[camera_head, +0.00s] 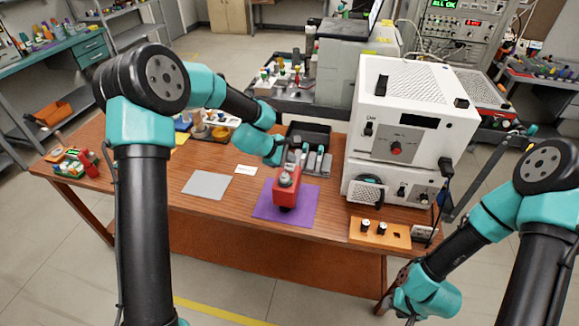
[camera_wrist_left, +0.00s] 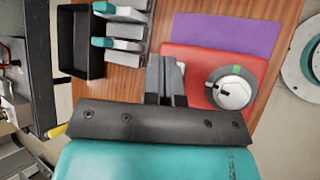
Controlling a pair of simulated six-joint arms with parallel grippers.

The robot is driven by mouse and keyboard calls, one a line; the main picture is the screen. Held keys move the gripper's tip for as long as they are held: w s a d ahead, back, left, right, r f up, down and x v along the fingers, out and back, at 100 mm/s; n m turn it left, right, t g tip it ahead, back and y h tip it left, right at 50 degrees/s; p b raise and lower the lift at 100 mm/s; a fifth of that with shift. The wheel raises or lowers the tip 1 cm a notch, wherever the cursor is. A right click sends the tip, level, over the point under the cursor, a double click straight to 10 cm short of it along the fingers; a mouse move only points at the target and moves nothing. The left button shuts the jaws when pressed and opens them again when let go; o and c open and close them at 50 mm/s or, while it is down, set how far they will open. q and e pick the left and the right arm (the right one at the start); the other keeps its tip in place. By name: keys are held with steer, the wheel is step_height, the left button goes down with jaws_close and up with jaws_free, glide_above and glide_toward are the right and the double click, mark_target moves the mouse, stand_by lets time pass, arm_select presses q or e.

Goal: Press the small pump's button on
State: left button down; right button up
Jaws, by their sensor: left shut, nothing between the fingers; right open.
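The small pump (camera_head: 285,192) is a red box with a round grey-and-white dial on top, standing on a purple mat (camera_head: 305,212). In the left wrist view the pump (camera_wrist_left: 262,68) shows its dial (camera_wrist_left: 231,88) with a green mark. I cannot clearly make out its button. My left gripper (camera_head: 287,165) is shut and empty, right over the pump. In the left wrist view its fingertips (camera_wrist_left: 166,66) lie over the pump's red edge, beside the dial; I cannot tell if they touch. My right gripper (camera_head: 385,303) is low in front of the table's right front corner, away from the pump.
A white instrument stack (camera_head: 420,95) stands on the right of the table. An orange block (camera_head: 395,238) with two knobs lies in front of it. A black tray (camera_head: 318,127) with grey-teal tools nearby is behind the pump.

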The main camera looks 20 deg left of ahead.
mark_target(289, 167)
arm_select(q)
steer(key=shift+f, duration=0.15)
steer(key=shift+f, duration=0.3)
steer(key=shift+f, duration=0.85)
stand_by(1.5)
steer(key=shift+r, duration=1.25)
steer(key=shift+r, duration=0.15)
steer(key=shift+r, duration=2.4)
steer(key=shift+f, duration=0.1)
